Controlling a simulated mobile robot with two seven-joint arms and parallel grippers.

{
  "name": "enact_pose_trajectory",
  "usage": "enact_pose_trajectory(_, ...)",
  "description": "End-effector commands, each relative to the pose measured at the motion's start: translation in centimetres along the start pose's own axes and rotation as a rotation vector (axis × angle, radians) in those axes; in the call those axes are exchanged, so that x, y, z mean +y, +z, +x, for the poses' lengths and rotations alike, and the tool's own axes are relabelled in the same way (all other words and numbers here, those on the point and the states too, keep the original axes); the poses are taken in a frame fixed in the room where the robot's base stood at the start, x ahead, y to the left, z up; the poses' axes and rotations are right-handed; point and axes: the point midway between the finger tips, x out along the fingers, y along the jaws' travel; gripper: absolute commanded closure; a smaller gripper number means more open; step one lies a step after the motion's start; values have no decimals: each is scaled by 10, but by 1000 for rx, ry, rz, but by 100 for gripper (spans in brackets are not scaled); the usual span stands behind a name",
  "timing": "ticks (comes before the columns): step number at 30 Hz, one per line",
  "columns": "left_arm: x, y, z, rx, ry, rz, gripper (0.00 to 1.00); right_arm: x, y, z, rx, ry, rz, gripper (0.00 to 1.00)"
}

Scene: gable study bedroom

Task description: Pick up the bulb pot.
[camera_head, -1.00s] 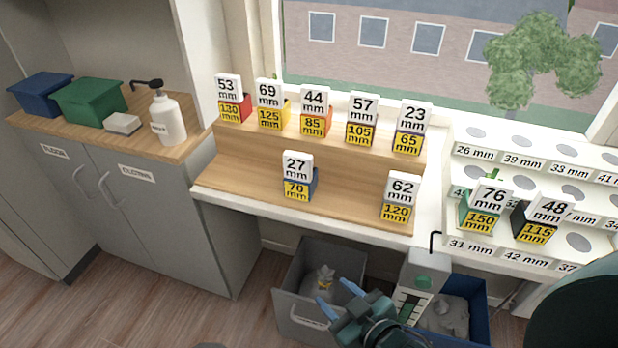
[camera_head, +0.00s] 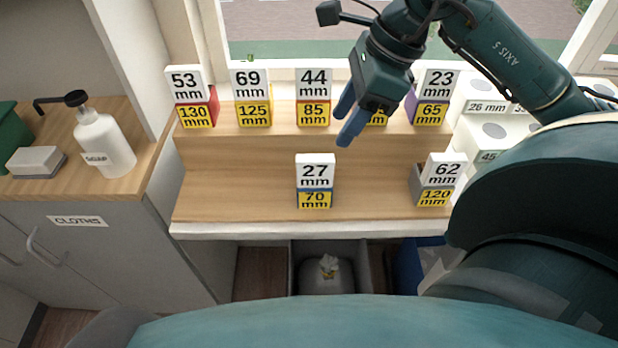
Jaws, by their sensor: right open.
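Another pot (camera_head: 377,119) there is mostly hidden behind my right gripper. I cannot tell which is the bulb pot. My right gripper (camera_head: 341,131) is open and empty, its blue fingers in front of the upper step, between the 85 and the hidden pot. My left gripper is out of view.
A soap bottle (camera_head: 102,145) and a pale block (camera_head: 36,161) stand on the left cabinet. A white tiered rack (camera_head: 487,150) is partly hidden behind my right arm. A grey bin (camera_head: 343,281) sits below the shelf. The lower step is bare between its pots.

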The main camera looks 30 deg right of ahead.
Motion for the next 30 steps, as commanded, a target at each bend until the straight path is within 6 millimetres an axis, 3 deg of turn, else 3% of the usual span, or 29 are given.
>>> enact_pose_trajectory(9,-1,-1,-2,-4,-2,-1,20,1,0,58,0,8,0,55)
enact_pose_trajectory(17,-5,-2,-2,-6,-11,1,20,0,2,78,-1,8,1,55)
enact_pose_trajectory(25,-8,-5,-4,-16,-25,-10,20,-3,5,117,-1,10,2,55)
enact_pose_trajectory(30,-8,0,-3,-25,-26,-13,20,-4,4,125,-1,6,1,55)
